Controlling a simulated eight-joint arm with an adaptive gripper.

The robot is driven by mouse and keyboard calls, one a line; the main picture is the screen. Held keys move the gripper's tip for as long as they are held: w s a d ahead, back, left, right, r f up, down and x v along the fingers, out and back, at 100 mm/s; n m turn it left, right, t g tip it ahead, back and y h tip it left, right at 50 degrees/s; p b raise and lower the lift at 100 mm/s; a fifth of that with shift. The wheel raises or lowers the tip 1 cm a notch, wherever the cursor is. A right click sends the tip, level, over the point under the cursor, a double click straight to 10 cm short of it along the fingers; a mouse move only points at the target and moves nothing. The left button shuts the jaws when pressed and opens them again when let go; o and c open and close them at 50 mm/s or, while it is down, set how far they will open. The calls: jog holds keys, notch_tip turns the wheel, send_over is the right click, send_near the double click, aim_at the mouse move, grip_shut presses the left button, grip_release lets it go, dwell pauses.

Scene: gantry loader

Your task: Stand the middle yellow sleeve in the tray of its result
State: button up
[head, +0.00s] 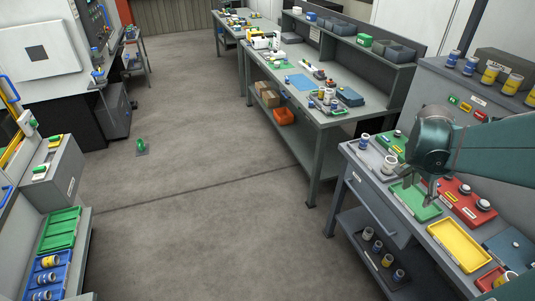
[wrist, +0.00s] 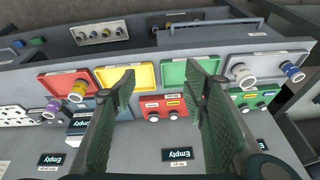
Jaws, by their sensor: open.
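My gripper (head: 430,192) is open and empty above the right bench, over the green tray (head: 413,204). In the wrist view its two fingers (wrist: 165,92) stand wide apart with nothing between them. Several yellow sleeves stand on the grey cabinet at the upper right, and the middle yellow sleeve (head: 511,83) is away from my gripper. The yellow tray (head: 460,246) and green tray look empty. The red tray (head: 488,279) is partly cut off; in the wrist view, the red tray (wrist: 62,82) has a yellow-banded sleeve (wrist: 77,92) near its edge.
Blue sleeves (head: 470,65) stand left of the yellow ones. Green, yellow and red labelled blocks (head: 466,107) sit on the cabinet front. A grey tray (head: 376,167) holds sleeves. A red button box (head: 462,203) stands behind the trays. Dark screens reading "Empty" (wrist: 176,154) show in the wrist view.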

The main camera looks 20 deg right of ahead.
jog(key=w+a+r+n+t+y, duration=0.1)
jog(key=w+a+r+n+t, duration=0.2)
jog(key=a, duration=0.7)
jog(key=w+a+r+n, duration=0.1)
jog(key=w+a+n, duration=0.2)
jog(key=a+n, duration=0.55)
jog(key=w+a+r+n+t+y, duration=0.1)
jog(key=w+a+r+n+t, duration=0.15)
jog(key=a, duration=1.05)
jog(key=s+a+n+t+y, duration=0.1)
jog(key=a+n, duration=0.4)
jog(key=a, duration=0.7)
jog(key=shift+s+y, duration=0.35)
jog(key=shift+y, duration=0.15)
